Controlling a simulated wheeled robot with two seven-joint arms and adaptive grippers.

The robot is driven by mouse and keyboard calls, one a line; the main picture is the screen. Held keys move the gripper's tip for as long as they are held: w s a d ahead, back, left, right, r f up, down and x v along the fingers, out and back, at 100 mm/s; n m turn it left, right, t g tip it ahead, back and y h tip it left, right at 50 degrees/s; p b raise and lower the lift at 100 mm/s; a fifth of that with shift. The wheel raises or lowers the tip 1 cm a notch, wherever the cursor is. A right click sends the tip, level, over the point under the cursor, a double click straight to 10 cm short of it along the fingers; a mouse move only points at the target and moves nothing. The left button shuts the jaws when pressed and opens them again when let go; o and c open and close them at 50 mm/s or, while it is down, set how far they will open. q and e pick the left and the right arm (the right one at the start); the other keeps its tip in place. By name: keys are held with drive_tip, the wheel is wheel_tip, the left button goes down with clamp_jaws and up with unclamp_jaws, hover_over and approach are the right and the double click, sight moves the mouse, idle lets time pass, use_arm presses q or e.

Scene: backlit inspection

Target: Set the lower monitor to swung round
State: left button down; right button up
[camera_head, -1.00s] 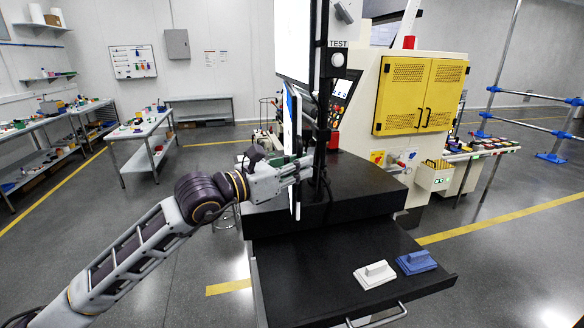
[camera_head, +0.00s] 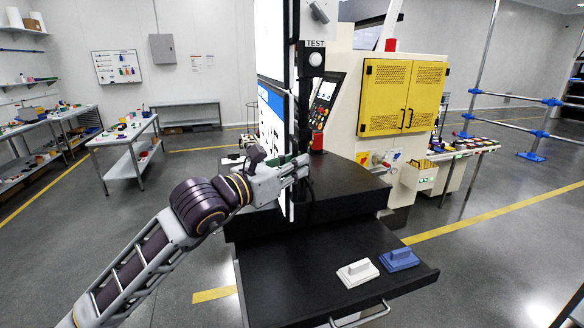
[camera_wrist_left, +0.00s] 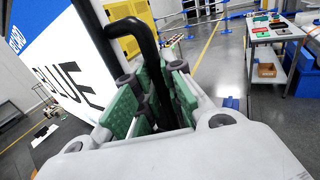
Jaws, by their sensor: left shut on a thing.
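The lower monitor (camera_head: 271,120) is on the dark post above the black bench, seen at a steep angle with a blue band and white screen. In the left wrist view its screen (camera_wrist_left: 62,62) fills the upper left, with "BLUE" lettering. My left gripper (camera_head: 302,167) is at the monitor's edge near the post. In the wrist view its green pads (camera_wrist_left: 150,98) are closed around a black bent handle (camera_wrist_left: 143,38) beside the monitor's frame. The pads hide the handle's lower part. My right gripper is not in view.
The upper monitor (camera_head: 269,40) hangs above the lower one. A white block (camera_head: 357,272) and a blue block (camera_head: 398,259) lie on the black pull-out shelf (camera_head: 300,285). A machine with yellow doors (camera_head: 402,95) stands to the right. Floor at left is open.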

use_arm(q)
drive_tip(key=shift+f, duration=0.1)
drive_tip(key=c, duration=1.5)
unclamp_jaws()
drive_tip(key=shift+s, duration=0.1)
drive_tip(key=shift+v, duration=5.9)
